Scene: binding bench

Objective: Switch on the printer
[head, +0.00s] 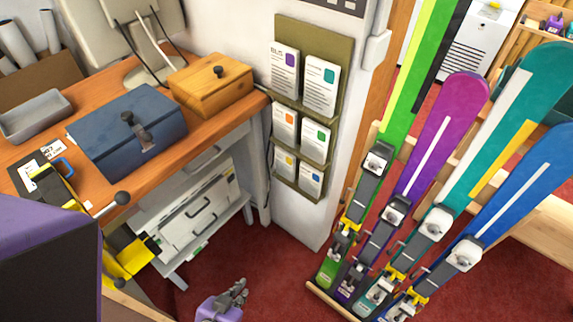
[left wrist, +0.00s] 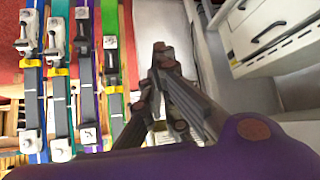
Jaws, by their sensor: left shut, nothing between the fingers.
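A white machine with dark handles (head: 195,215), which looks like the printer, stands on the low shelf under the wooden bench. Part of its front shows in the left wrist view (left wrist: 262,35); I cannot make out a power switch. My left gripper (head: 239,291) is low over the red floor, to the right of and apart from the machine. In the left wrist view its dark fingers (left wrist: 158,75) are shut and empty. My right gripper is not in view.
On the bench (head: 100,190) are a blue box (head: 125,130), a wooden box (head: 210,85) and a grey tray (head: 35,115). A leaflet board (head: 310,95) hangs on the white wall. Several skis (head: 440,130) stand in a rack at right. Red floor (head: 250,255) between is clear.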

